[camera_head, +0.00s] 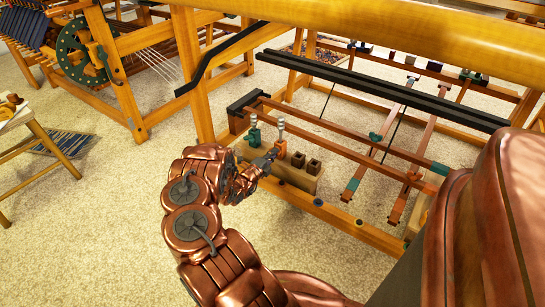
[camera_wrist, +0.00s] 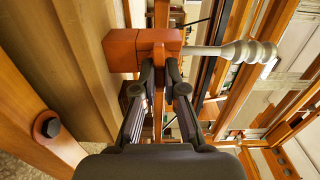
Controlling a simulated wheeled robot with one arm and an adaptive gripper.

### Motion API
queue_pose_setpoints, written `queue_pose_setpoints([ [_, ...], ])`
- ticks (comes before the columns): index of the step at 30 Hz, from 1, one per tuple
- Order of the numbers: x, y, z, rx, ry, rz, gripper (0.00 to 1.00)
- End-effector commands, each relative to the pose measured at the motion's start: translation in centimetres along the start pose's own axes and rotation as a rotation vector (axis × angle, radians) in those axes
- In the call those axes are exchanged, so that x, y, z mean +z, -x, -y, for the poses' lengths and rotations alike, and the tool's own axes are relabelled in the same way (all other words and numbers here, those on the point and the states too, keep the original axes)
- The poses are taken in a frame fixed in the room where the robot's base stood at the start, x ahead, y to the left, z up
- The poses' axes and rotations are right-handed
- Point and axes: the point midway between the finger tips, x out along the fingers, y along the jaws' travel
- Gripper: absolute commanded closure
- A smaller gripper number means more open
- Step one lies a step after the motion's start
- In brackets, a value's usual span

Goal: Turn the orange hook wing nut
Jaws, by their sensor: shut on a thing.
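The orange hook wing nut (camera_head: 281,147) stands on a wooden block at the loom's near left corner, with a pale grey hook rising from it. In the wrist view its orange body (camera_wrist: 122,51) fills the upper middle, and its ridged grey hook (camera_wrist: 240,50) points right. My gripper (camera_head: 272,154) reaches it from the left. In the wrist view the dark fingers of my gripper (camera_wrist: 160,78) are closed in on the orange piece's lower part. The exact contact is partly hidden by the fingertips.
A teal hook nut (camera_head: 254,136) stands just left of the orange one. Two dark brown square pieces (camera_head: 306,163) sit to the right on the wooden block (camera_head: 292,180). Loom beams surround the area, with a thick beam (camera_head: 380,38) across the top. Carpet (camera_head: 90,230) lies open at left.

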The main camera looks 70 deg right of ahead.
Motion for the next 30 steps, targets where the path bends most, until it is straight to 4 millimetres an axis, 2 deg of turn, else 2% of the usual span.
queue_pose_setpoints([
  [1,-0.44,-0.71,0.67,-0.016,-0.013,-0.011,1.00],
  [13,-0.31,-0.68,0.72,-0.016,-0.019,-0.009,1.00],
  [14,-0.30,-0.68,0.71,-0.016,-0.018,-0.009,0.88],
  [21,-0.26,-0.60,0.66,-0.014,-0.018,-0.008,0.65],
  [30,0.07,-0.14,0.31,-0.007,-0.013,-0.001,0.65],
])
